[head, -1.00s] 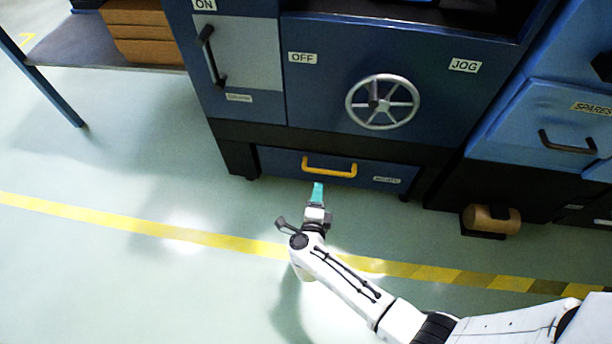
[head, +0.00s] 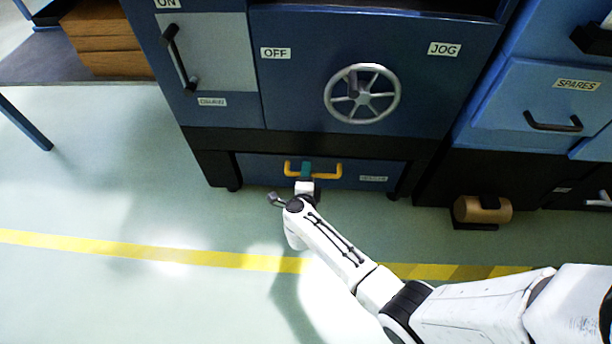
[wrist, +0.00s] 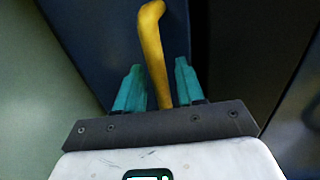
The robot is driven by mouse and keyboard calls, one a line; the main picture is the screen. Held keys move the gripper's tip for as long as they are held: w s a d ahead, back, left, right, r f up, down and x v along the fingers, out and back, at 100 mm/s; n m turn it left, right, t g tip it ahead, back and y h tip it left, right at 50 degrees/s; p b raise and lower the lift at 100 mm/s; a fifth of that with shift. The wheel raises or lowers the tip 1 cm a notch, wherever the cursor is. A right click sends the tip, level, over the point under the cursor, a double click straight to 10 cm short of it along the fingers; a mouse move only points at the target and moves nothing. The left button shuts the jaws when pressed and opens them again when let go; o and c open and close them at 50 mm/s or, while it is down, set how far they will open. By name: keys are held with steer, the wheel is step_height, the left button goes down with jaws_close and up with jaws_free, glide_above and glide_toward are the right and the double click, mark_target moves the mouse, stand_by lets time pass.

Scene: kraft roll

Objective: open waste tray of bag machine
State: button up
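The waste tray (head: 262,171) is a dark blue drawer front low in the bag machine, with a yellow bar handle (head: 328,170). It sits flush in the machine. My gripper (head: 306,168) is at the middle of the handle in the head view. In the wrist view the yellow handle (wrist: 152,50) runs between the two teal fingers of my gripper (wrist: 158,88). The fingers are apart, with a gap on each side of the handle. The head view does not show the fingers separately.
Above the tray are a handwheel (head: 362,94) and a grey door (head: 205,50) with a black handle. A light blue SPARES drawer (head: 540,100) and a brown roll (head: 482,209) are at the right. The floor in front, with its yellow line (head: 120,247), is clear.

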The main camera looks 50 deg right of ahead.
jaws_close()
stand_by(0.3)
stand_by(0.3)
